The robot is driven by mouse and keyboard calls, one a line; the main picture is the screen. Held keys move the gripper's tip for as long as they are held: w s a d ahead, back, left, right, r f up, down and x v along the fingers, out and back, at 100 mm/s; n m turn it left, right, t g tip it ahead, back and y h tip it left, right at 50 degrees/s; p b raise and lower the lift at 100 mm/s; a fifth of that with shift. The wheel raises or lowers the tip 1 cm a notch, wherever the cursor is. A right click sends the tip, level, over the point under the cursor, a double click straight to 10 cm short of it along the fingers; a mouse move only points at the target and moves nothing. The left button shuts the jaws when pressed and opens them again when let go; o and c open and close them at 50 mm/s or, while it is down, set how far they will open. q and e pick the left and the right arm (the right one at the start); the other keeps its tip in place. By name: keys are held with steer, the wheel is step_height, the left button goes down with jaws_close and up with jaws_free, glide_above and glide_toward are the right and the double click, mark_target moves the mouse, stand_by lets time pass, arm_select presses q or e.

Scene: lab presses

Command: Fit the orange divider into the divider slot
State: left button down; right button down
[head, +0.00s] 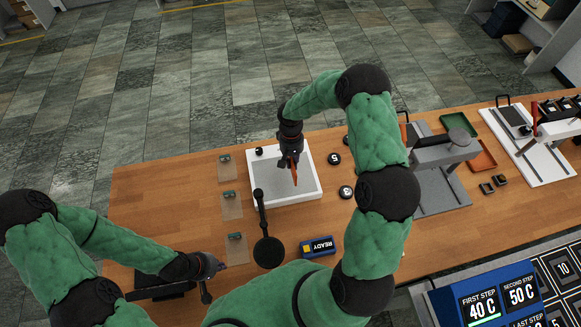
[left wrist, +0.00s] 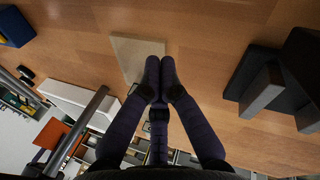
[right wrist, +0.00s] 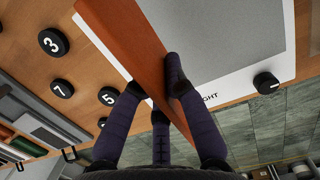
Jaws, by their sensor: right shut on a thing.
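My right gripper (head: 290,158) is shut on the orange divider (head: 294,173), a thin flat strip. It holds the divider over the white box with a grey top (head: 284,202). In the right wrist view the divider (right wrist: 135,45) runs up and left from between the fingers (right wrist: 152,85), across the edge of the white box (right wrist: 240,90). Whether it touches the box is unclear. I cannot make out the divider slot. My left gripper (head: 219,265) is low over the table's near left, and its fingertips meet with nothing between them in the left wrist view (left wrist: 160,65).
A black round pan (head: 268,252) lies close to the white box. Several numbered black discs (head: 346,191) are at its right. A blue READY box (head: 317,246), tan pads (head: 231,205) and a grey press (head: 440,175) share the wooden table (head: 150,200).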

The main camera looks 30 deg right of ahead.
step_height(320, 180, down, 4)
steer(key=shift+f, duration=0.1)
steer(key=shift+w+f, duration=0.1)
steer(key=shift+f, duration=0.05)
steer(key=shift+f, duration=0.15)
steer(key=c, duration=1.3)
jaws_free()
